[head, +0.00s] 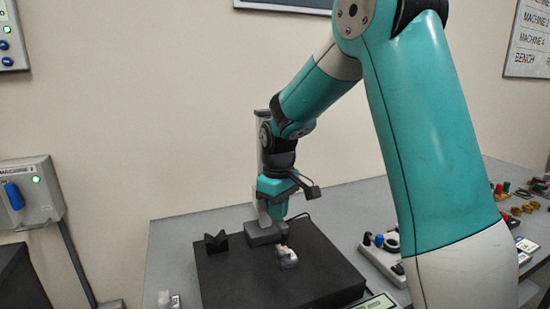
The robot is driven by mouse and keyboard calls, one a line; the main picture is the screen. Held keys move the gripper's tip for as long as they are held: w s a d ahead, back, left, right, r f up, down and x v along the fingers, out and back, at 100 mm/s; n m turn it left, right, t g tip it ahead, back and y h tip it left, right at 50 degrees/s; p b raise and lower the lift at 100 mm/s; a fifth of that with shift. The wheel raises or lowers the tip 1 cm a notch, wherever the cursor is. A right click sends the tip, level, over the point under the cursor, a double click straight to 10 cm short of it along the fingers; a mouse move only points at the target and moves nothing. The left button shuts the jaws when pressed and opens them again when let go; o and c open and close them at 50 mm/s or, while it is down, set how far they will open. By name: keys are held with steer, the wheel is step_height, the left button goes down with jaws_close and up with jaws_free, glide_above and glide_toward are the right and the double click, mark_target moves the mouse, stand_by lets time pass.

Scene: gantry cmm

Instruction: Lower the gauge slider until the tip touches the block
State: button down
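The height gauge shows as a grey upright column (259,128) on a dark grey base (262,236), standing at the back of the black surface plate (215,288). My gripper (275,209) is pointed down in front of the column, over or beside the base. It hides the middle of the gauge, so I cannot make out the slider or its tip. The fingers are too small and covered to tell whether they are open or hold anything. A small silvery block (288,259) sits on the plate in front of the gauge, below and right of my gripper.
A black V-shaped block (216,242) stands on the plate at the left. A grey stand with a blue knob (379,240) is right of the plate, and a small display (376,302) is at its front right corner. Small parts (525,209) lie far right.

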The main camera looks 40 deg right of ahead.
steer(key=shift+f, duration=0.35)
stand_by(0.3)
step_height(320, 180, up, 7)
steer(key=p, duration=0.6)
stand_by(0.5)
stand_by(0.4)
steer(key=s+a+r+n+y, duration=0.2)
steer(key=s+a+r, duration=0.1)
steer(key=s+a, duration=0.8)
steer(key=s+a+r+n+y, duration=0.2)
steer(key=s+a+r, duration=0.1)
steer(key=s+a, duration=0.8)
steer(key=shift+s+a+r, duration=0.15)
steer(key=shift+a+r, duration=0.1)
steer(key=shift+r, duration=0.15)
